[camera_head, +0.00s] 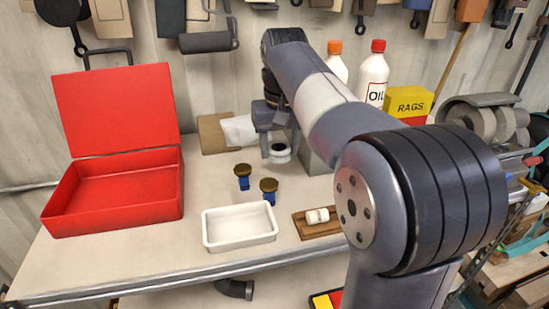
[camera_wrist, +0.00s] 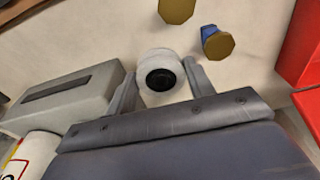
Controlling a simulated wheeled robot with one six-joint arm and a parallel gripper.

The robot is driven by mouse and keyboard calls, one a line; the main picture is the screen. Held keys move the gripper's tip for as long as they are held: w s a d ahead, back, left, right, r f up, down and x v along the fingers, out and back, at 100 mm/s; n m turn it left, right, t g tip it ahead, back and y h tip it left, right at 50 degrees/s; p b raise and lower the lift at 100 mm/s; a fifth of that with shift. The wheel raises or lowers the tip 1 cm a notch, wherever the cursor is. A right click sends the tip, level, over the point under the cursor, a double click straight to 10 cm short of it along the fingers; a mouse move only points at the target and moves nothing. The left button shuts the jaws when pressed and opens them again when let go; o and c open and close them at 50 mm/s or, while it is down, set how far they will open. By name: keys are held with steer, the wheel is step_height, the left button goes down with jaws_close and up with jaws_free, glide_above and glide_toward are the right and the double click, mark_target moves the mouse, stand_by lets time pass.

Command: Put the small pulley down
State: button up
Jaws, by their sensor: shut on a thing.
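The small pulley is a white round piece with a dark centre. It shows in the head view (camera_head: 281,159) at the back middle of the workbench (camera_head: 150,255), and in the wrist view (camera_wrist: 149,62). My gripper (camera_head: 278,146) is shut on it, pointing down. In the wrist view, the two grey fingers of my gripper (camera_wrist: 162,82) stand on either side of the pulley. The pulley is at or just above the bench top; I cannot tell whether it touches.
Two brass-topped blue pieces (camera_head: 243,170) (camera_head: 268,185) stand in front. A white tray (camera_head: 240,243) and a wooden board (camera_head: 301,225) with a small white cylinder (camera_head: 317,216) lie nearer. An open red box (camera_head: 115,218) is left. An oil bottle (camera_head: 373,75) stands behind my arm.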

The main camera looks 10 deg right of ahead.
step_height(320, 180, down, 8)
steer(key=shift+r, duration=0.25)
steer(key=shift+f, duration=0.1)
steer(key=o, duration=1.1)
